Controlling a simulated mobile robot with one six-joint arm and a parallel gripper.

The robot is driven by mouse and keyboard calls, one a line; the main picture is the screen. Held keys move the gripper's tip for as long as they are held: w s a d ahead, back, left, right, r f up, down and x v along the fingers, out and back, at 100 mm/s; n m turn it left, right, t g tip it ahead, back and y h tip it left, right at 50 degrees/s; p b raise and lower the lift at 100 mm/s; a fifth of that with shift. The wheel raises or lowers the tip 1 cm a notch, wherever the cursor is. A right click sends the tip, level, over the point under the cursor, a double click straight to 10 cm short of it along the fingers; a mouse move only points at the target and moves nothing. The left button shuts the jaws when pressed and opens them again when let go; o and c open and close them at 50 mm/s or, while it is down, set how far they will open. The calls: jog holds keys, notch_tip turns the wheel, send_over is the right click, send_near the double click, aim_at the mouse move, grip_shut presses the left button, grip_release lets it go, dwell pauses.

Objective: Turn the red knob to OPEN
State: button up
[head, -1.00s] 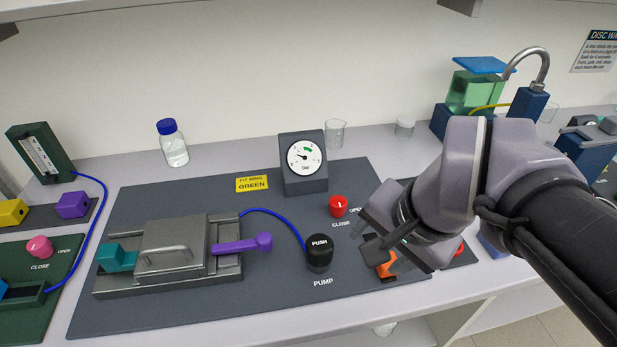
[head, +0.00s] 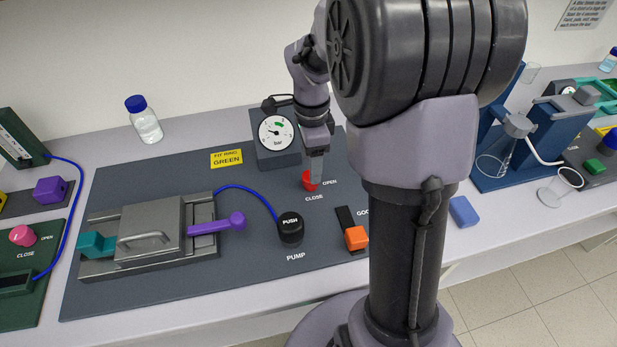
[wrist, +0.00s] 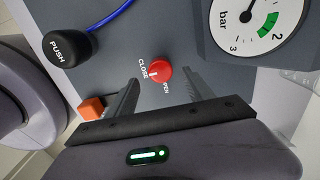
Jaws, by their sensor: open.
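The red knob (head: 308,183) stands on the dark grey panel, with the words CLOSE and OPEN printed beside it. In the wrist view the red knob (wrist: 160,73) shows a white mark that points toward CLOSE. My gripper (wrist: 158,95) is open, with one finger on each side of the knob in the picture and nothing held. I cannot tell whether the fingers touch the knob.
The gauge (head: 276,135) stands just behind the knob. The black PUSH pump button (head: 290,230) and an orange block (head: 356,238) are in front of it. A metal clamp rig (head: 150,235) with a purple handle (head: 220,225) lies to the left.

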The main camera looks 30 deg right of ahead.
aim_at(308, 186)
notch_tip(308, 186, down, 4)
jog(key=shift+f+b, duration=0.15)
jog(key=shift+b, duration=0.4)
grip_shut()
